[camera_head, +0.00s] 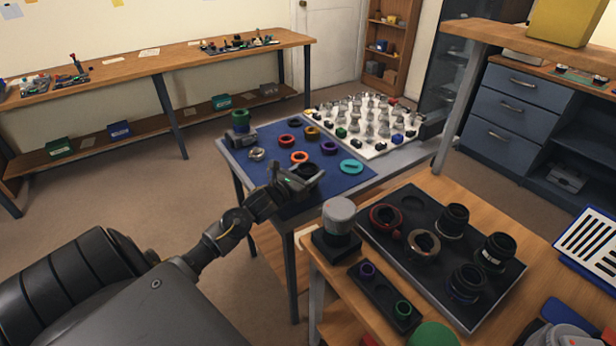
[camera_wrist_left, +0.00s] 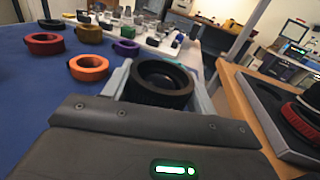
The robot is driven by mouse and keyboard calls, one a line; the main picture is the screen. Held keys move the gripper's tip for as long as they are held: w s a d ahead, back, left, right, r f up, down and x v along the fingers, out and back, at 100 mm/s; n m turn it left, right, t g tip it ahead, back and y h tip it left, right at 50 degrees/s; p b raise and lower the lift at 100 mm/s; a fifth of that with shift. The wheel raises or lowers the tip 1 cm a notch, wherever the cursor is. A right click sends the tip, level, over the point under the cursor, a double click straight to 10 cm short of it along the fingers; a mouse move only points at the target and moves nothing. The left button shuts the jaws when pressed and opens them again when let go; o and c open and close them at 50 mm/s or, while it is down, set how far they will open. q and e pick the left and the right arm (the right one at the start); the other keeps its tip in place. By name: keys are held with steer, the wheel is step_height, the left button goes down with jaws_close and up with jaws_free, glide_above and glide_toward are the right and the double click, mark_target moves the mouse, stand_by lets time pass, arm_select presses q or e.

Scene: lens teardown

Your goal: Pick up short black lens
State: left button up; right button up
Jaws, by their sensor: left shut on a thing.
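The short black lens (camera_wrist_left: 160,84) sits between the two fingers of my left gripper (camera_wrist_left: 160,92) in the left wrist view, its round opening facing up. In the head view my left gripper (camera_head: 303,174) is shut on this lens (camera_head: 304,171) at the front edge of the blue mat (camera_head: 345,183). I cannot tell whether the lens still touches the mat. My right gripper is not in view.
Several coloured rings, including an orange ring (camera_head: 300,157) and a teal ring (camera_head: 351,166), lie on the mat. A chessboard-like white board (camera_head: 377,150) with pieces is behind. A black tray (camera_head: 400,262) holding lenses stands on the wooden table at right.

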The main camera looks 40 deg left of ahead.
arm_select(q)
steer(key=s+a+r+b, duration=0.1)
steer(key=s+a+r, duration=0.2)
steer(key=s+r, duration=0.8)
steer(key=s, duration=0.2)
steer(key=shift+s+a+r, duration=0.15)
steer(key=shift+s+a, duration=0.15)
steer(key=shift+a, duration=0.05)
